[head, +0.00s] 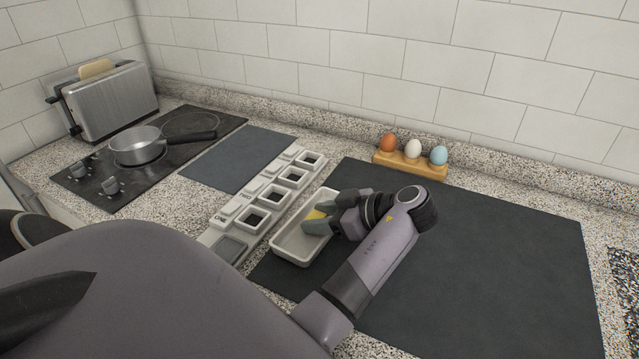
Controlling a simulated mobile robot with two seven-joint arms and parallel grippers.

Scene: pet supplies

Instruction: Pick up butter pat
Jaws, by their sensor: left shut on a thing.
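The butter pat (316,214) is a small yellow piece, partly hidden by my gripper's fingers. My left gripper (319,216) is shut on it, over the white rectangular tray (289,255). The gripper points to the left, its dark grey fingers on either side of the pat. I cannot tell whether the pat is lifted clear of the tray floor. My right gripper is not in view.
A white strip of compartments (247,217) stands left of the tray. A dark mat (500,260) lies right, mostly clear. A wooden holder with three eggs (410,164) stands behind. A hob with a saucepan (138,146) and a toaster (110,100) are at the left.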

